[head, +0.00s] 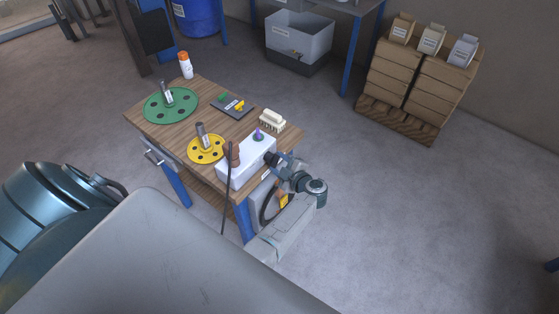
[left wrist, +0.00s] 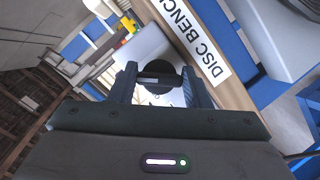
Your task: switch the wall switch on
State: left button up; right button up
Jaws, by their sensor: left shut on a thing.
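A white box (head: 236,173) stands on the near corner of a small wooden bench, with a purple-topped knob (head: 258,135) on top. My left gripper (head: 271,158) is at the box's right side. In the left wrist view its fingers (left wrist: 160,82) are shut on a round black knob (left wrist: 159,72) with a bar across it, in front of a white surface. The head view hides this knob behind the gripper. I cannot tell from these frames whether it is the wall switch; no other switch shows clearly. My right gripper is not in view.
The bench (head: 167,127) also bears a green disc (head: 157,106), a yellow disc (head: 196,154), a white-and-orange bottle (head: 185,66), a dark tray (head: 226,104) and a brush (head: 271,122). A brown handle (head: 234,155) with a hanging cord is against the box.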

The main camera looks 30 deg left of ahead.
pick_arm(q)
jog(key=shift+a, duration=0.1)
dwell(0.5)
jog(key=o, duration=1)
